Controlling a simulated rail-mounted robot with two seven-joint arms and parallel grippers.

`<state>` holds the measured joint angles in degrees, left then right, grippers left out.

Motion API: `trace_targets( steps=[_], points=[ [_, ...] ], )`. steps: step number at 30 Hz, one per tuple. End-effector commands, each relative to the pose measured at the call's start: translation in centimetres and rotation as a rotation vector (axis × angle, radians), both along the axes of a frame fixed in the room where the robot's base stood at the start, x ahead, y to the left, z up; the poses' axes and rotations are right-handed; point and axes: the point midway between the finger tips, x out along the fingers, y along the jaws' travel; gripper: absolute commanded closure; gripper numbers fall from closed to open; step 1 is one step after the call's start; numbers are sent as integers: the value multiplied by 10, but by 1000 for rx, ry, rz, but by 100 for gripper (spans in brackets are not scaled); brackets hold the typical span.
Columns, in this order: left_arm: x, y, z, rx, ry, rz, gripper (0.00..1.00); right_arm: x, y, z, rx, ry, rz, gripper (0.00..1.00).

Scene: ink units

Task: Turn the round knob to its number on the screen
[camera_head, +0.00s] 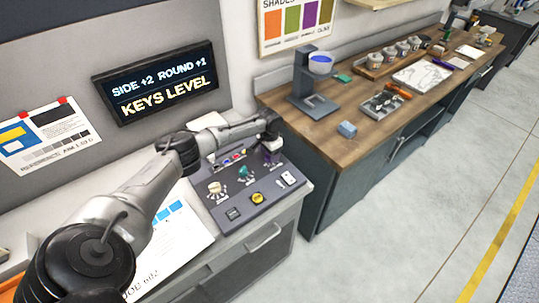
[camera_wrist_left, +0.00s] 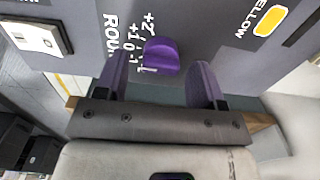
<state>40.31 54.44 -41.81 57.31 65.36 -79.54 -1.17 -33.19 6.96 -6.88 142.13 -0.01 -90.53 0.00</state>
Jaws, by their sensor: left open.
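The screen (camera_head: 156,82) on the back wall reads "SIDE +2 ROUND +1" and "KEYS LEVEL". The round knob (camera_wrist_left: 161,54) is purple and sits on the grey panel beside a printed scale and the partly hidden word "ROUND". My left gripper (camera_head: 268,147) is over the far right part of the control panel (camera_head: 232,211). In the left wrist view, my left gripper (camera_wrist_left: 160,72) is open, with one finger on each side of the knob and gaps visible. Whether a finger touches the knob is not clear. In the head view the arm and gripper largely cover the knob. My right gripper is not seen.
A cream knob (camera_head: 216,189), a teal knob (camera_head: 245,172) and a yellow button (camera_head: 257,198) share the panel. A white switch (camera_wrist_left: 24,37) shows in the wrist view. A wooden bench (camera_head: 345,146) with a stand (camera_head: 313,88) is to the right.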

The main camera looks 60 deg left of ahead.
Motion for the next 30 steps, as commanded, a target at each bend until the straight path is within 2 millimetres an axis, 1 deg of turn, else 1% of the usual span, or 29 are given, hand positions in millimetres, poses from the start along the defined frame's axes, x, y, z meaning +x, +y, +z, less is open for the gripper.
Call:
trace_targets(
  steps=[3, 6, 15, 30],
  points=[
    [0, 0, -7, 0, 1, 0, 37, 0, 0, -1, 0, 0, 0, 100],
    [0, 0, -10, 0, 0, -1, 37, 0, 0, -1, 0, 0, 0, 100],
    [0, 0, -10, 0, 0, -1, 38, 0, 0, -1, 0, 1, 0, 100],
    [0, 0, -10, 0, 0, -1, 86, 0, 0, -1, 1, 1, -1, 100]
  ],
)
